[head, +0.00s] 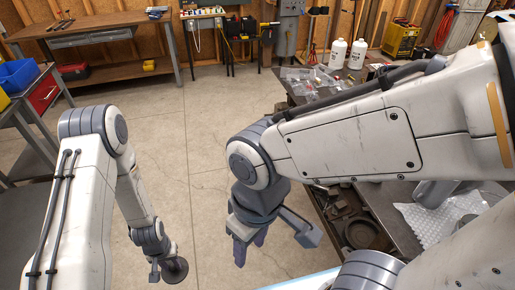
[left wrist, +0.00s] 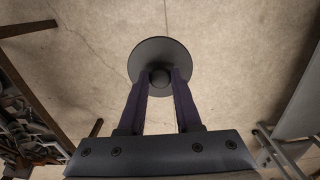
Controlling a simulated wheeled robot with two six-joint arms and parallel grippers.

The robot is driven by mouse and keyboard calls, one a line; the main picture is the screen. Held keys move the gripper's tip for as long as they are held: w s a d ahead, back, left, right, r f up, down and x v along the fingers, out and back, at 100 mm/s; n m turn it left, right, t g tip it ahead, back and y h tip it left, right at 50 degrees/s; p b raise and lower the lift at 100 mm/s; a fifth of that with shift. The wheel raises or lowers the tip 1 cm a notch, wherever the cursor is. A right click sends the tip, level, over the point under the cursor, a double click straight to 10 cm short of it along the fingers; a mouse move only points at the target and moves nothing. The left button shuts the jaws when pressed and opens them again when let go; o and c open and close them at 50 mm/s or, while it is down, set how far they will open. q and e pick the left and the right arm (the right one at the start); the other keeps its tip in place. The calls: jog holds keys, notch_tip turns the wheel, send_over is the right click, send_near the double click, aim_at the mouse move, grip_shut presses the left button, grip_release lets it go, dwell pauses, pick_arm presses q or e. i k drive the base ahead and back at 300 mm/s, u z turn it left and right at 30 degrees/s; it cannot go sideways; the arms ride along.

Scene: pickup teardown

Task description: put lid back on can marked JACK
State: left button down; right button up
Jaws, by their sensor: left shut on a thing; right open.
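A dark grey round lid (head: 176,272) with a central knob hangs over the floor at the lower left of the head view. The lid (left wrist: 160,47) also shows in the left wrist view, its disc beyond the fingertips. My left gripper (head: 160,263) is shut on the lid's knob, with its two purple fingers (left wrist: 160,79) on either side of it. My right gripper (head: 250,248) is open and empty, pointing down beside the right-hand bench. I cannot make out a can marked JACK in either view.
A cluttered metal bench (head: 400,235) runs along the right, with an open drawer of parts (head: 352,228) and two white bottles (head: 338,54) at its far end. A wooden workbench (head: 95,25) stands back left. The concrete floor (head: 170,120) between is clear.

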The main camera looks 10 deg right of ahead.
aim_at(429, 195)
jog(key=u, duration=0.4)
jog(key=i, duration=3.75)
jog(key=z, duration=4.55)
